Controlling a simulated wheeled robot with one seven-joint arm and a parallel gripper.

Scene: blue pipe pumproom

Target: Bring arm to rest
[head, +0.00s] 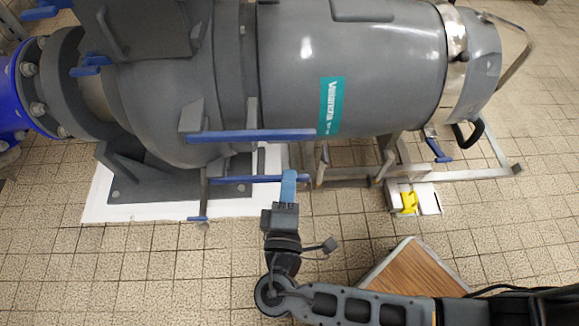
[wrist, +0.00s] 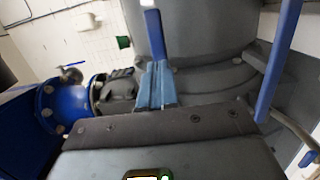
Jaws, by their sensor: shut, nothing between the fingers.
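My gripper (head: 288,176) is in the lower middle of the head view, in front of the large grey pump. Its light-blue fingers are closed together and hold nothing. In the head view the fingertips overlap a thin blue bar (head: 240,179); I cannot tell whether they touch it. In the wrist view the shut fingers (wrist: 157,72) point at the grey pump body, with an upright blue bar (wrist: 154,35) just beyond them. My arm is bent and reaches in from the lower right.
The grey pump (head: 350,60) fills the top of the head view. A longer blue bar (head: 250,135) runs along its front. A wooden-topped box (head: 415,272) stands beside my arm. A yellow item (head: 409,202) is near the frame. Tiled floor at lower left is clear.

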